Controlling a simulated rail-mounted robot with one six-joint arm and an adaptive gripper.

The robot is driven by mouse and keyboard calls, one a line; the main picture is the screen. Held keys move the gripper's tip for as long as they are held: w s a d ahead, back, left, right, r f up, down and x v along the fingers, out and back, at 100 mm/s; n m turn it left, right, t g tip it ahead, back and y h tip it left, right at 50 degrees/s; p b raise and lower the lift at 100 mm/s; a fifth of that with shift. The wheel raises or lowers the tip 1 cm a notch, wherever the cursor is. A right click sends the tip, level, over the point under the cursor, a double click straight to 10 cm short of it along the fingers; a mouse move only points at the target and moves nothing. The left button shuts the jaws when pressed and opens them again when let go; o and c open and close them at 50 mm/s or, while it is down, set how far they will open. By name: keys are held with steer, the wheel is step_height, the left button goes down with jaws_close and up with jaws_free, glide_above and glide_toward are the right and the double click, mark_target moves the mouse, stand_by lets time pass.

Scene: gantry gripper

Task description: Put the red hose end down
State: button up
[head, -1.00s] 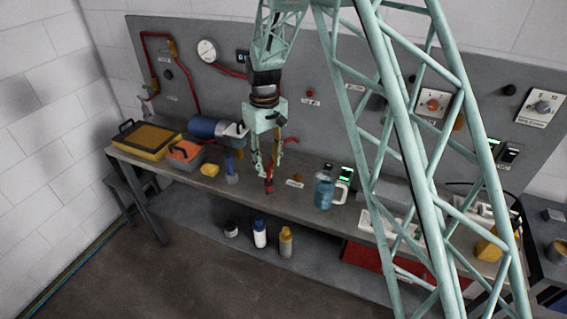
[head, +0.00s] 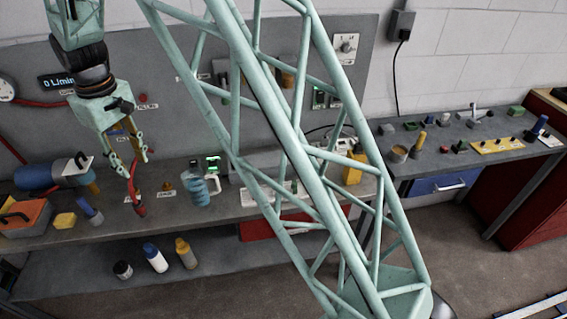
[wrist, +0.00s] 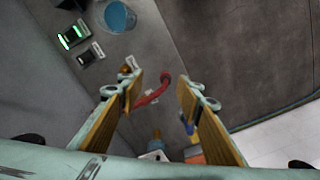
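The red hose end (head: 138,200) shows just below my gripper (head: 129,163) in the head view, at the bench's front part. In the wrist view the red hose end (wrist: 166,80) curves across the gap beyond my fingers. Whether the hose touches the left finger, I cannot tell. The grey bench (head: 75,236) lies under the hose end.
A blue bottle (head: 197,190) stands on the bench to the right of the hose. A yellow block (head: 65,220) and an orange box (head: 25,217) are to the left. Several bottles, one with a blue cap (head: 155,258), stand on the lower shelf. My green lattice structure crosses the head view.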

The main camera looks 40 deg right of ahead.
steer(key=s+d+r+m+t, duration=0.1)
steer(key=s+d+r+m, duration=0.1)
steer(key=s+d+r, duration=0.7)
steer(key=s+d+r+m+t, duration=0.1)
steer(key=s+d+r, duration=0.4)
steer(key=s+r, duration=0.7)
steer(key=s+d+r+m, duration=0.1)
steer(key=s+d, duration=0.2)
steer(key=s, duration=1)
steer(key=s+d+r+m+t, duration=0.1)
steer(key=s+d, duration=0.3)
steer(key=s, duration=1)
steer(key=shift+r+m, duration=0.45)
steer(key=shift+m, duration=0.15)
step_height(320, 180, down, 9)
steer(key=b, duration=0.9)
steer(key=shift+r, duration=0.15)
